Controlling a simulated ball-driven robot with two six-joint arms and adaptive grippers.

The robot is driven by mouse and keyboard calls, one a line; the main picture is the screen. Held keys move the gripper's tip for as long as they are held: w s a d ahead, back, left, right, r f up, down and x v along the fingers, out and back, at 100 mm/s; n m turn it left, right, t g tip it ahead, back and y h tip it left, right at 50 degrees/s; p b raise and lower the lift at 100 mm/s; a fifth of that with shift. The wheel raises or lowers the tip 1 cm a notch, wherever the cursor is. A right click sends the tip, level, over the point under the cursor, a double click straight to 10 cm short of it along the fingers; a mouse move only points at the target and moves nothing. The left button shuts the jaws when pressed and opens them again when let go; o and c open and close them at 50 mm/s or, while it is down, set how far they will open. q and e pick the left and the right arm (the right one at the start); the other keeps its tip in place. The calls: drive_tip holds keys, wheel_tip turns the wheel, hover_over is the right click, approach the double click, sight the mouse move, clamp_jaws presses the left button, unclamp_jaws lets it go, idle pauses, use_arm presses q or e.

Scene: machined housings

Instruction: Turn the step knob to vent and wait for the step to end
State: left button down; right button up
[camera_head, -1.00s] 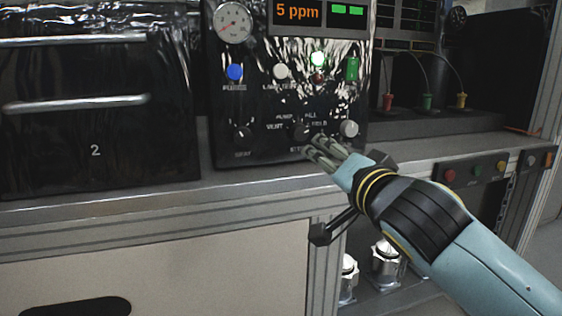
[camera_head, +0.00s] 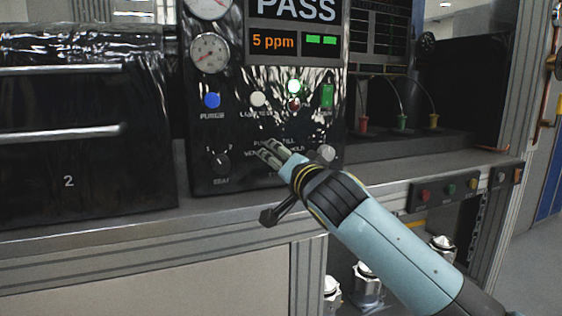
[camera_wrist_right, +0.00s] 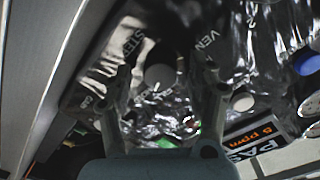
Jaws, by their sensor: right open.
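The step knob (camera_wrist_right: 160,75) shows in the right wrist view as a round grey face between my two fingers, with STEP and VENT printed beside it. In the head view my right gripper (camera_head: 268,150) covers it on the lower part of the black panel (camera_head: 226,130). My right gripper (camera_wrist_right: 167,75) is open, with one finger on each side of the knob. I cannot tell whether the fingers touch it or where it points. The display (camera_head: 295,12) reads PASS, with 5 ppm below. My left gripper is out of view.
A second knob (camera_head: 219,163) sits to the left, and a silver round control (camera_head: 326,152) close to the right. A blue button (camera_head: 211,101), white button (camera_head: 258,99) and lit green lamp (camera_head: 294,86) are above. The bench edge (camera_head: 130,222) runs below.

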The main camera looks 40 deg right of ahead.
drive_tip(key=c, duration=1.1)
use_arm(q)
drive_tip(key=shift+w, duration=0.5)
use_arm(e)
drive_tip(key=shift+c, duration=0.2)
